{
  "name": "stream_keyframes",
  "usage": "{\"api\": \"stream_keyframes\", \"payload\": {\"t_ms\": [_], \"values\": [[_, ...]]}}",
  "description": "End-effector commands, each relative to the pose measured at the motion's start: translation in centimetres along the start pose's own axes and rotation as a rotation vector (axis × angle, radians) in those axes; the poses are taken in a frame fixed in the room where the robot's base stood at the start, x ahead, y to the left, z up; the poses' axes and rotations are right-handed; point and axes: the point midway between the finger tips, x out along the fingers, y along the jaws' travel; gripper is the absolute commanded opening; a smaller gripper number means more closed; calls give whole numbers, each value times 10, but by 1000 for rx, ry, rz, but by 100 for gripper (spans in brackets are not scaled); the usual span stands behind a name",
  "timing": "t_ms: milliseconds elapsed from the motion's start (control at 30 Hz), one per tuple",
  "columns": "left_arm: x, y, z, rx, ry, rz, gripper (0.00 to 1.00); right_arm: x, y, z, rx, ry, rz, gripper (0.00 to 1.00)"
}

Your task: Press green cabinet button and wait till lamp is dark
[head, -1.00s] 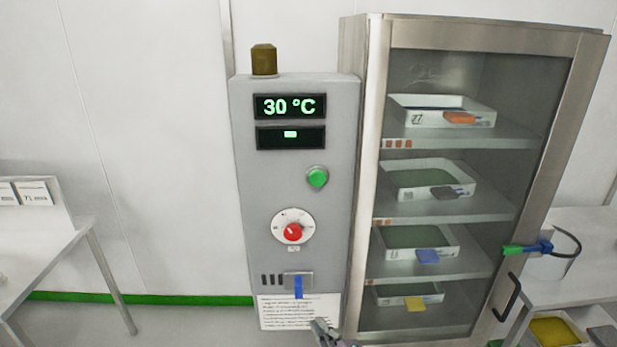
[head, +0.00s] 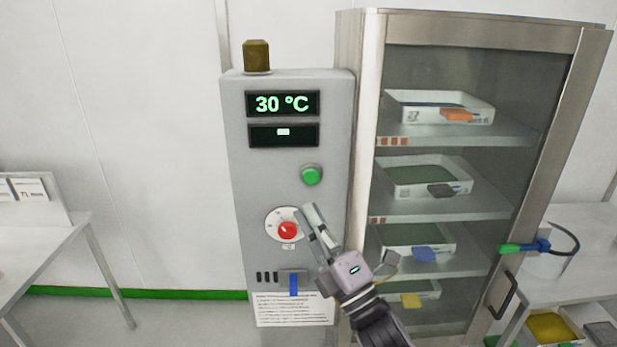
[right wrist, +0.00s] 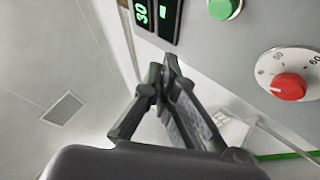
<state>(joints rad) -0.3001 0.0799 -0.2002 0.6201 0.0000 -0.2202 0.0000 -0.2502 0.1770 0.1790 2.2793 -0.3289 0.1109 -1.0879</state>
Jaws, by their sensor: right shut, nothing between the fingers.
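The green button (head: 311,175) sits on the grey control panel (head: 240,200), below two displays. It also shows in the right wrist view (right wrist: 224,7), at the top edge. The lamp (head: 257,56) on top of the panel is dull amber-brown and shows no glow. The upper display (head: 282,104) reads 30 °C; the lower display (head: 283,135) shows a short bar. My right gripper (head: 314,219) is shut and empty, in front of the panel, below the button and just right of the red dial. It looks apart from the button. My left gripper is not in view.
The red dial (head: 287,231) is below the button, and a blue tab (head: 293,284) hangs lower on the panel. A glass-door cabinet (head: 345,150) with several trays stands at right. Tables stand at left (head: 50,250) and right (head: 590,225).

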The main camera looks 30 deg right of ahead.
Motion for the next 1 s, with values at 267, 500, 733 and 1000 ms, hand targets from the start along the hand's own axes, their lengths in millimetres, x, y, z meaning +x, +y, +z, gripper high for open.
{"api": "stream_keyframes", "payload": {"t_ms": [267, 500, 733, 1000], "values": [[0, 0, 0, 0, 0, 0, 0, 0, -1, 0, 1, 0, -1, 0], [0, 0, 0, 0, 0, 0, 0, 14, -11, 10, -1, 1, -1, 0], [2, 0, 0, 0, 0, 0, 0, 37, -28, 26, -1, 1, -1, 0], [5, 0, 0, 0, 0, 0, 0, 56, -43, 41, 2, 0, -2, 0]]}}
